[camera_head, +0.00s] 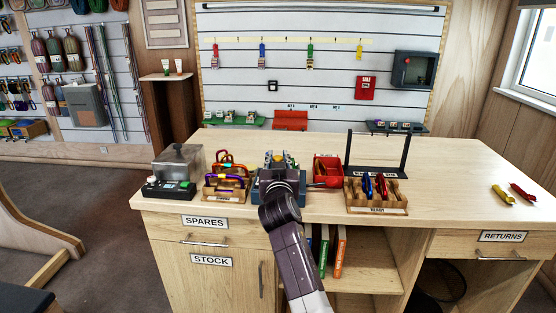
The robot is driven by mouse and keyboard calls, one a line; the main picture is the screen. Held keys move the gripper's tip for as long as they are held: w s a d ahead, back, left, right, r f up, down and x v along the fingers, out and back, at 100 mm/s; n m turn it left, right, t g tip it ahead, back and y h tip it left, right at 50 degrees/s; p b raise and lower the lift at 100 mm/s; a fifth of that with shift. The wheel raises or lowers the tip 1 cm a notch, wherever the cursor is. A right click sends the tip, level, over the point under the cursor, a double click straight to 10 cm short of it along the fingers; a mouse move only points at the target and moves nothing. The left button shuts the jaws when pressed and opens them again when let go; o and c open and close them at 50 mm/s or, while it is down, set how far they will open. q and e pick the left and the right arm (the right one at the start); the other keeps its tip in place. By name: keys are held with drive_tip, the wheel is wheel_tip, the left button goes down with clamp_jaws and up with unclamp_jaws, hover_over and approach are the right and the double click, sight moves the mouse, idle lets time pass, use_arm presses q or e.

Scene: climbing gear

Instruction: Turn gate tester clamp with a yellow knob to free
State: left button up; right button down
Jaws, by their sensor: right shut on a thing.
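The gate tester (262,196) is a blue-grey device on the bench, mostly hidden behind my right arm and gripper. A small patch of the yellow knob (279,157) of its clamp shows among the fingers. My right gripper (279,161) reaches over the tester from the front and is shut on the knob. The fingers and wrist cover most of the clamp, so the knob's angle cannot be read. My left gripper is not in view.
Left of the tester stand a wooden rack (226,190) of carabiners and a grey-lidded box (178,160). Close on the right are a red bin (328,165) and a wooden "READY" rack (376,208).

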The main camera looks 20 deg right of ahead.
drive_tip(key=c, duration=1.7)
unclamp_jaws()
drive_tip(key=shift+r, duration=0.1)
wheel_tip(320, 180, up, 10)
drive_tip(key=shift+r, duration=0.1)
drive_tip(key=shift+c, duration=0.7)
